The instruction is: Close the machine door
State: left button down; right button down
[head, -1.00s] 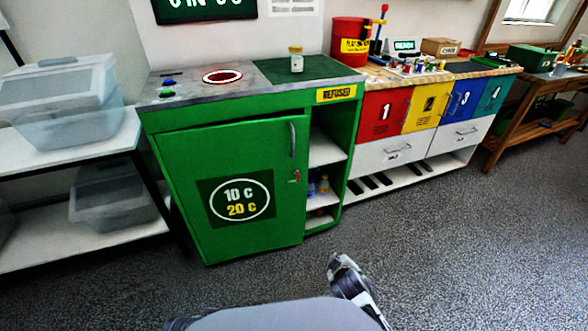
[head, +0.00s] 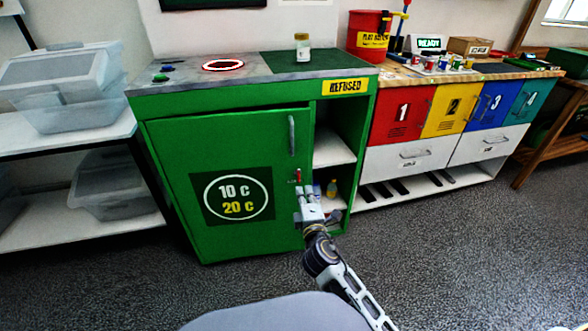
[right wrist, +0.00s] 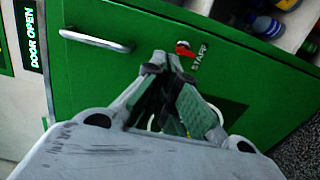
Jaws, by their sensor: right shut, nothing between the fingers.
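The green machine door (head: 165,165) fills the left front of the green cabinet and bears a round "10 C 20 C" sign. How far it stands from its frame is hard to tell. Its grey bar handle (head: 291,135) is near its right edge and also shows in the right wrist view (right wrist: 95,40). A red key-like part (head: 298,176) sits below the handle, beside "STAFF" lettering in the wrist view. My right gripper (head: 308,194) is shut and empty in front of the door's lower right edge; contact cannot be told. My left gripper is out of view.
A lit "DOOR OPEN" label (right wrist: 33,40) shows in the wrist view. Open shelves (head: 333,150) with bottles adjoin the door on the right. Translucent bins (head: 75,110) stand on a white rack at left. The grey floor (head: 450,260) is clear at right.

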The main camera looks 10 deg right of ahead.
aim_at(296, 161)
jog(key=shift+w, duration=0.15)
dwell(0.3)
